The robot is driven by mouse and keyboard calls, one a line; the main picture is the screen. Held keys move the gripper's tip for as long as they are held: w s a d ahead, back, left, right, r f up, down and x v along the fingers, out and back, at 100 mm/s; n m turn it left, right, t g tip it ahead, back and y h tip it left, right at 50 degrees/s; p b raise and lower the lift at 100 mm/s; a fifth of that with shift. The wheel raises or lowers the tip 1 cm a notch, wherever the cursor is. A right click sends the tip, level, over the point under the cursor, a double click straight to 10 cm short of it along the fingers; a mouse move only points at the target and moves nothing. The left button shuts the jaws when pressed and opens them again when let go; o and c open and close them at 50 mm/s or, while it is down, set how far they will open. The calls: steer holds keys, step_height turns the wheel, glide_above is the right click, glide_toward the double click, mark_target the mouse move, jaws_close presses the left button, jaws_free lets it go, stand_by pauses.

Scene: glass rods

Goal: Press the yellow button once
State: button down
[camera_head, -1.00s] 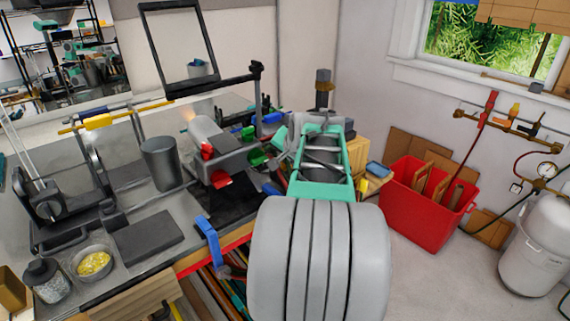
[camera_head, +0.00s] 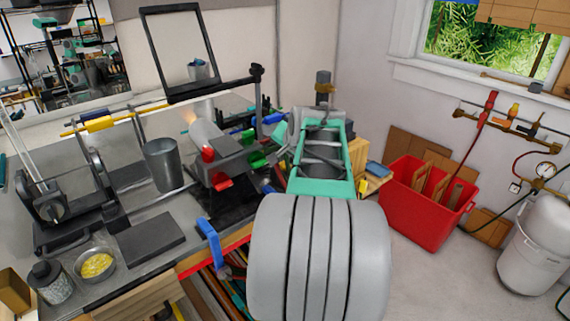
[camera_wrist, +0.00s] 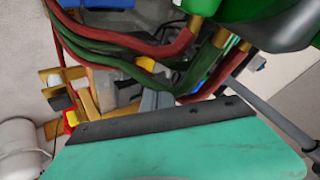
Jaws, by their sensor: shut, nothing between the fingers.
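My gripper (camera_wrist: 156,101) shows in the wrist view as short grey fingertips beyond the teal wrist housing, shut with nothing seen between them. In the head view my own arm covers most of it. A small yellow spot (camera_head: 362,187) shows just right of my arm, beside the bench end; I cannot tell for sure whether it is the yellow button. In the wrist view a small red and yellow piece (camera_wrist: 71,119) lies left of the fingertips, by yellow-brown bars. I see no clear contact between my gripper and it.
Red and green hoses (camera_wrist: 130,62) cross close beyond my gripper. A burner with red and green knobs (camera_head: 220,160) stands left of my arm on the bench. A blue clamp (camera_head: 208,240) is at the bench edge.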

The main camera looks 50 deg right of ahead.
mark_target(286, 166)
steer(key=shift+r+p, duration=1.45)
steer(key=shift+r, duration=0.95)
steer(key=shift+f+n, duration=0.1)
steer(key=shift+n, duration=0.3)
steer(key=s+a+f+n+g+y, duration=0.2)
steer(key=s+a+f+g, duration=0.1)
steer(key=s+a+f, duration=0.3)
steer(key=s+a+f+n+g+y, duration=0.1)
steer(key=s+a+f+n+g, duration=0.2)
steer(key=s+f, duration=0.5)
steer(key=a+f+n, duration=0.3)
steer(key=a, duration=1.2)
steer(key=w+a+r+n+t+y, duration=0.1)
steer(key=a+r+n, duration=0.1)
steer(key=a, duration=0.5)
steer(key=w+a+r+n+t, duration=0.1)
steer(key=a+n, duration=0.3)
steer(key=a, duration=0.4)
steer(key=shift+w+a+r+n+y, duration=0.3)
steer(key=shift+r+y, duration=0.1)
steer(key=shift+r, duration=0.4)
